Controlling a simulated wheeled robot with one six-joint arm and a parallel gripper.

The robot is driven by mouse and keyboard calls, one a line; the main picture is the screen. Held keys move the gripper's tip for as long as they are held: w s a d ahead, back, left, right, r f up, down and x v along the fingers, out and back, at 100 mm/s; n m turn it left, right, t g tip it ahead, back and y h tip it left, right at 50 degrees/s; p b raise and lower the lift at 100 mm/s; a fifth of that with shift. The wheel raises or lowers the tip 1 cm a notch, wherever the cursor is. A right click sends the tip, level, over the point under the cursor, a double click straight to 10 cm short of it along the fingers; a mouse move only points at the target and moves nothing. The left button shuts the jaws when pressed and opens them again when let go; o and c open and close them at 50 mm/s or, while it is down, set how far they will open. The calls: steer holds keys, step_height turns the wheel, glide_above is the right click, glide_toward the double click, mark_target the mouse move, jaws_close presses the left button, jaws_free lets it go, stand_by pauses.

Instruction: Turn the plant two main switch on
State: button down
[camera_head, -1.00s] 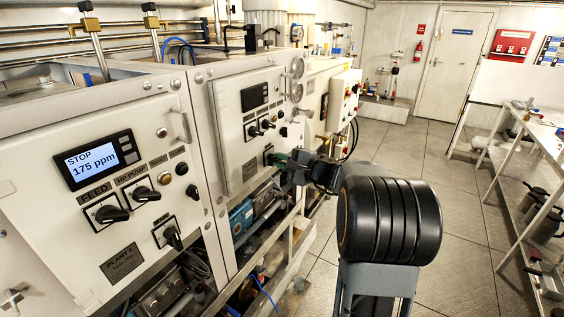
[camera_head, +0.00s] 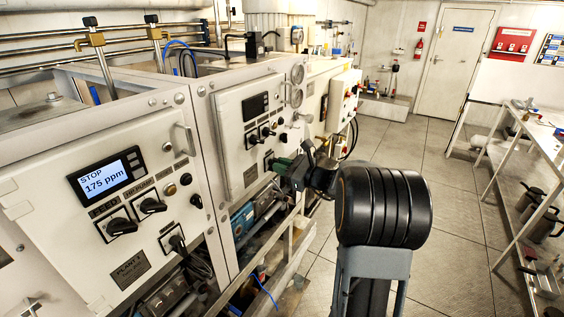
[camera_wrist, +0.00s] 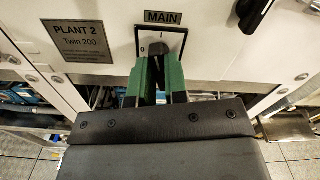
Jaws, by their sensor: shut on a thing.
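The plant two main switch (camera_wrist: 158,40) is in the wrist view, on a pale square plate with a dark border under the MAIN label (camera_wrist: 171,17). The marks 0 and I show on the plate. The PLANT 2 nameplate (camera_wrist: 78,40) is to its left. My gripper (camera_wrist: 158,66) has its green fingers shut on the switch handle, low on the plate. The fingers hide most of the handle, so I cannot tell its exact angle. In the head view my gripper (camera_head: 275,164) reaches the lower part of the plant two panel (camera_head: 233,132).
A black knob (camera_wrist: 251,14) sits up and right of the switch in the wrist view. In the head view, the plant one panel (camera_head: 62,215) with a lit display (camera_head: 103,176) is nearer on the left. Open floor (camera_head: 450,215) lies to the right.

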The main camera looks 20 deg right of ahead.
steer(key=shift+r+m+p, duration=0.1)
steer(key=shift+m+p, duration=0.7)
steer(key=shift+m, duration=0.9)
steer(key=c, duration=1.1)
jaws_free()
steer(key=shift+c, duration=0.2)
steer(key=shift+s+d, duration=0.1)
steer(key=b+v, duration=0.2)
steer(key=v, duration=1.1)
steer(key=shift+s, duration=0.25)
steer(key=shift+d, duration=0.15)
